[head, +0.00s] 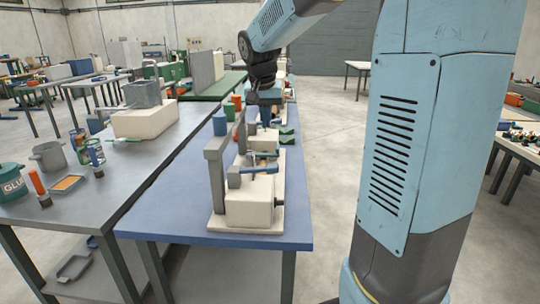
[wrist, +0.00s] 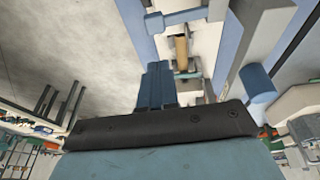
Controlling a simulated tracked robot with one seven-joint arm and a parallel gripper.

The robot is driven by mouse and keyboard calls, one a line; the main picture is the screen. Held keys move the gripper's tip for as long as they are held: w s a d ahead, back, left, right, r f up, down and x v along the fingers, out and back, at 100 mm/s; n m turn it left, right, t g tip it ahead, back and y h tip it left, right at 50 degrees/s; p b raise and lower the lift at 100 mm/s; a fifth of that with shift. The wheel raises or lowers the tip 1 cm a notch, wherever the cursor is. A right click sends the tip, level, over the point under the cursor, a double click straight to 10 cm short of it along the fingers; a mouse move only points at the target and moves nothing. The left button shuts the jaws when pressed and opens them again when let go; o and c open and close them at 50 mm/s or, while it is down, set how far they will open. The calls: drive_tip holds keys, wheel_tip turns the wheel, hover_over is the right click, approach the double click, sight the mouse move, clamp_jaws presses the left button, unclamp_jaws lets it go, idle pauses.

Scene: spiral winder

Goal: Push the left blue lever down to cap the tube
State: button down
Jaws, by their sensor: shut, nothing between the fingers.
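The spiral winder stands on a blue-topped table (head: 180,205), with cream blocks (head: 249,205) and a tall grey post (head: 215,185). A blue lever (head: 258,170) lies roughly level over the nearest block. A blue lever also shows at the top of the wrist view (wrist: 182,17), beyond my fingertips. A tan tube (wrist: 181,50) sits between it and my fingers there, apart from them. My gripper (wrist: 157,68) is shut and empty, beside the machine. In the head view my gripper (head: 265,118) is over the machine's far part, and its fingertips are hard to make out.
A blue cup (head: 220,124) and orange cups stand behind the post. Green pieces (head: 287,134) lie at the table's right side. A grey table (head: 110,185) with a glue pot (head: 12,183) and cans stands at left.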

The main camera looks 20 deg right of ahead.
approach(270, 165)
drive_tip(key=x, duration=0.5)
drive_tip(key=shift+d, duration=0.15)
drive_tip(key=shift+f, duration=0.55)
